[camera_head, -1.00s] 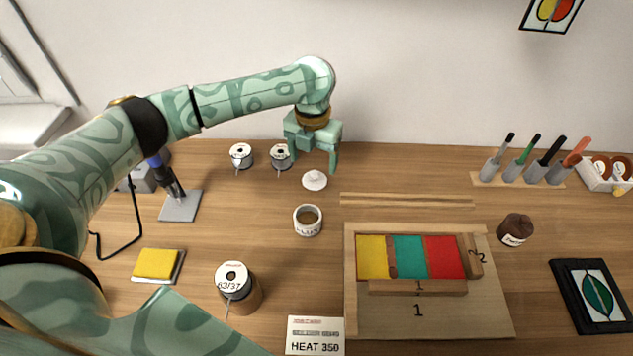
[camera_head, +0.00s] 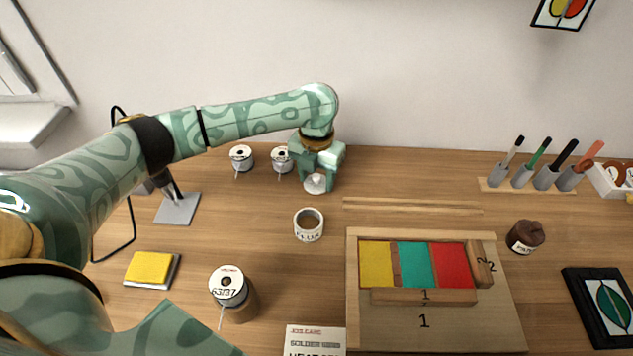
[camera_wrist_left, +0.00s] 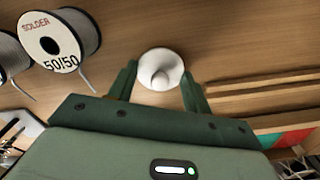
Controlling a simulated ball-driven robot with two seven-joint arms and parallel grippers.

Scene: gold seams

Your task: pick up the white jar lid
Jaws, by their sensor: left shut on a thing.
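The white jar lid (camera_head: 315,184) is a small round disc with a knob on top. My left gripper (camera_head: 316,180) is down at it, with one finger on each side. In the left wrist view the lid (camera_wrist_left: 160,70) sits between the fingertips of the gripper (camera_wrist_left: 160,84), which is shut on it. The lid is at or very near the table top; I cannot tell whether it touches the wood. The open white flux jar (camera_head: 308,225) stands on the table nearer to me than the lid. My right gripper is not in view.
Two solder spools (camera_head: 241,158) (camera_head: 281,160) stand just left of the gripper. Wooden strips (camera_head: 410,206) lie to the right, behind the wooden board (camera_head: 420,335) with coloured glass. A larger spool (camera_head: 232,292) and a yellow sponge (camera_head: 151,267) are nearer. Table around the jar is clear.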

